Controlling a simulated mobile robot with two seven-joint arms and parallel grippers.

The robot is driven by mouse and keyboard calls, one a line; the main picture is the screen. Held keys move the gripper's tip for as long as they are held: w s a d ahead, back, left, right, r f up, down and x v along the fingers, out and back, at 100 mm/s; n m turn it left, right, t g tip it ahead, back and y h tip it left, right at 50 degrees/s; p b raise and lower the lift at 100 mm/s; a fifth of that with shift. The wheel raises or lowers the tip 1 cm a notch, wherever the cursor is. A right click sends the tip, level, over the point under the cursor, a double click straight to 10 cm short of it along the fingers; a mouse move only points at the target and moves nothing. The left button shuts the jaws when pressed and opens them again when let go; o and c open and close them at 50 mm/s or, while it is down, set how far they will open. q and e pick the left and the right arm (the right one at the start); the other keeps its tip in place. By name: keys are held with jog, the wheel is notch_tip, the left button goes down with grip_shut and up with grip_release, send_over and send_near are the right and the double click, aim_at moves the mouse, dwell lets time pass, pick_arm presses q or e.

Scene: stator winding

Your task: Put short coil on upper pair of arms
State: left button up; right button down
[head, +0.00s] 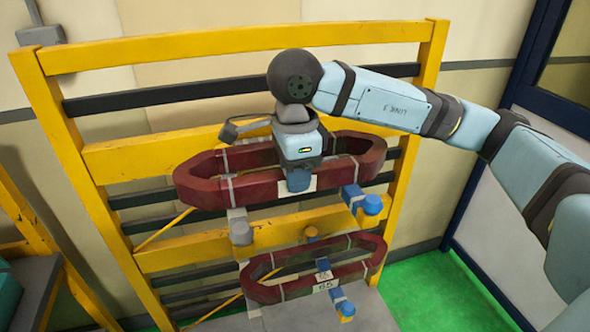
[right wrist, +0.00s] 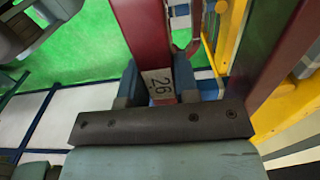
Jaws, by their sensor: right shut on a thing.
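The upper dark red coil (head: 240,187), a long six-sided ring with pale bands, is in front of the yellow rack. I take it as the short coil. My right gripper (head: 298,180) is shut on its near side from above. In the right wrist view, the gripper (right wrist: 160,88) grips the coil bar (right wrist: 142,35) around a white label reading 26 (right wrist: 159,84). The coil looks roughly level. Two upper rack arms, a grey-ended one (head: 240,230) and a blue-ended one (head: 371,204), show just below it; I cannot tell if they touch. My left gripper is out of view.
A second dark red coil (head: 285,290) with white labels is lower on the yellow rack (head: 100,160). A blue-ended lower arm (head: 345,307) sticks out below it. Green floor (head: 430,290) is clear at the right. A grey table (head: 30,285) stands at the left.

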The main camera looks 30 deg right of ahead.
jog(key=shift+r, duration=0.1)
jog(key=shift+a, duration=0.1)
jog(key=c, duration=0.9)
grip_release()
jog(key=shift+o, duration=0.2)
notch_tip(320, 180, up, 12)
jog(key=b, duration=0.1)
jog(key=shift+b, duration=0.4)
jog(key=shift+s, duration=0.1)
